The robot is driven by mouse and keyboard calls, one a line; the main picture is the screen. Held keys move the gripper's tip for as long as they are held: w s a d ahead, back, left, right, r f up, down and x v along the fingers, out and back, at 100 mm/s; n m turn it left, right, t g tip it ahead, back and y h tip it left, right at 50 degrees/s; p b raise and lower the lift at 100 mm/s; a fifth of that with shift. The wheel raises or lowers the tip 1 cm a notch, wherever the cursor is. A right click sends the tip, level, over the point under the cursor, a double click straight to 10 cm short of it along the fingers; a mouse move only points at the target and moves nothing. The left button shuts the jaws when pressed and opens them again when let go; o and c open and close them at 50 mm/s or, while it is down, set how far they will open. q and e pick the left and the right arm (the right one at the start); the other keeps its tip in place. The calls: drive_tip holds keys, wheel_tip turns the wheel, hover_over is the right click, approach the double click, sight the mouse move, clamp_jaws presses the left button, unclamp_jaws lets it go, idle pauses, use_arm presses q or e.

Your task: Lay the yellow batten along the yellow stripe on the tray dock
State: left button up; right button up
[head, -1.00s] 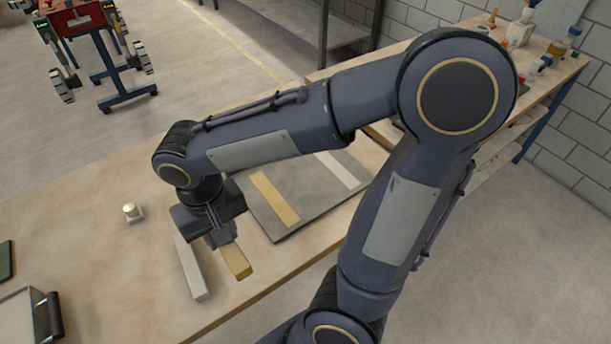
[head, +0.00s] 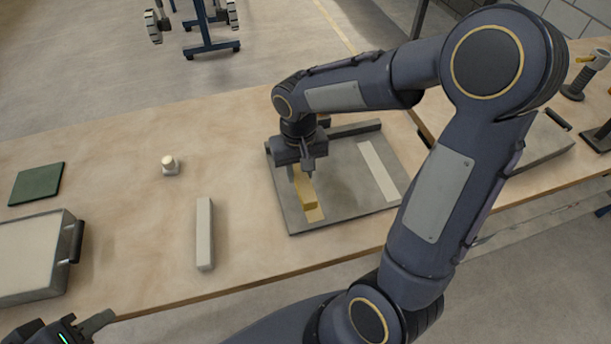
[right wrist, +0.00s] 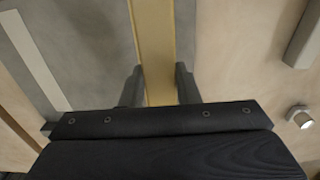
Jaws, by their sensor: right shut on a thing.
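My right gripper (head: 305,178) is shut on the yellow batten (head: 302,195), over the left part of the grey tray dock (head: 345,180). The batten runs about parallel with the yellow stripe (head: 317,214), which shows beside and beyond its near end. I cannot tell whether the batten touches the dock. In the right wrist view the batten (right wrist: 152,50) runs between the two fingers (right wrist: 158,88), and the stripe is hard to tell apart from it. My left gripper (head: 95,325) is partly in view at the bottom left, away from the dock; its opening is unclear.
A white stripe (head: 378,170) lies on the dock's right part. A pale batten (head: 205,235) lies on the table left of the dock. A small white knob (head: 169,166), a green pad (head: 37,184) and a tray with a black handle (head: 72,243) are further left.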

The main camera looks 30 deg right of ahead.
sight(305, 179)
drive_tip(key=shift+w+d+f, duration=0.25)
drive_tip(key=shift+d+f, duration=0.15)
drive_tip(key=shift+f, duration=0.2)
drive_tip(key=shift+w+d+f, duration=0.25)
drive_tip(key=shift+d+f, duration=0.1)
drive_tip(key=shift+f, duration=0.2)
drive_tip(key=shift+w+d+f, duration=0.1)
drive_tip(key=shift+d+f, duration=0.05)
drive_tip(key=shift+f, duration=0.8)
drive_tip(key=shift+w+d+f, duration=0.1)
drive_tip(key=shift+f, duration=0.8)
drive_tip(key=shift+f, duration=0.15)
drive_tip(key=o, duration=1)
